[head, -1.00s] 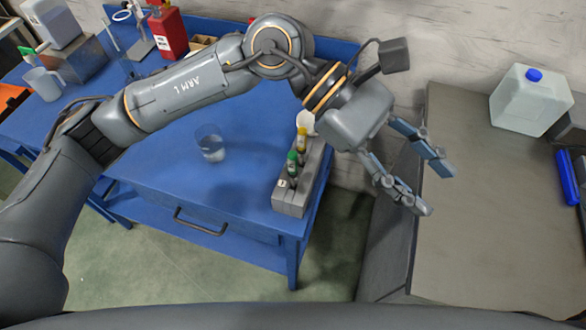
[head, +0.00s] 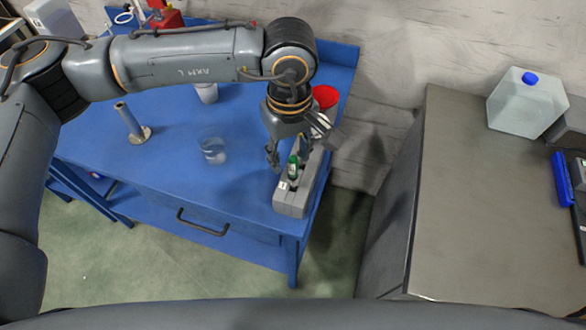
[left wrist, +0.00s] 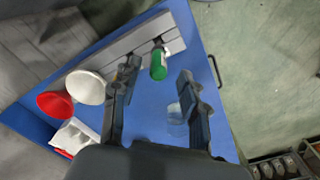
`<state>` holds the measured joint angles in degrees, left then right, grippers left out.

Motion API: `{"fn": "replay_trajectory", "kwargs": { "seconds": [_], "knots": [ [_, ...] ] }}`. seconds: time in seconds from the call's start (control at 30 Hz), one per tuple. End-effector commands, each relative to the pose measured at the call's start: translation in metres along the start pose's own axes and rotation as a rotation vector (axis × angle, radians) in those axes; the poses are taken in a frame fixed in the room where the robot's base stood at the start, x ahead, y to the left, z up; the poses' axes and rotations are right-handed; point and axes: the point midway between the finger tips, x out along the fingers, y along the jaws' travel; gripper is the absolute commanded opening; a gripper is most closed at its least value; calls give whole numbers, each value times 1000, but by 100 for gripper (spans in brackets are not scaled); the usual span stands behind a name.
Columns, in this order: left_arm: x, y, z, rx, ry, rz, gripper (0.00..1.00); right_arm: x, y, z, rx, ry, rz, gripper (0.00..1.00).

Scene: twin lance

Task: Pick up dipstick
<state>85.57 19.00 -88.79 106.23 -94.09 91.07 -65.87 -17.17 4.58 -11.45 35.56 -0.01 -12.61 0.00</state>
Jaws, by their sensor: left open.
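A grey slotted rack (head: 291,203) stands at the right front of the blue table. It holds an upright green-capped piece (head: 293,170), which also shows in the left wrist view (left wrist: 158,66). I cannot tell whether this piece is the dipstick, and nothing else in view is clearly one. My left gripper (head: 287,163) points down over the rack, open and empty. In the left wrist view its fingers (left wrist: 160,74) lie on either side of the green cap; I cannot tell whether they touch it. The yellow-capped piece is hidden by the gripper. My right gripper is not in view.
A clear beaker (head: 213,151) stands left of the rack. A red funnel (head: 325,97) and a white funnel (left wrist: 86,88) are behind it. A metal tube on a flange (head: 130,121) and a white cup (head: 206,93) stand farther left. A jerrycan (head: 524,105) sits on the grey bench.

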Motion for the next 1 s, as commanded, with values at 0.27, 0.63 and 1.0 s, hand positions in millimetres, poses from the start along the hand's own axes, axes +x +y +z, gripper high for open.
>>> {"fn": "replay_trajectory", "kwargs": {
  "seconds": [0.27,0.63,1.0],
  "knots": [
    [23,2,5,0,-5,-3,44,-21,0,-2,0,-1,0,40],
    [57,3,5,-2,0,0,44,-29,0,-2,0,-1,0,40],
    [57,3,5,-2,-1,1,0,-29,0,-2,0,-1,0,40]
  ]
}}
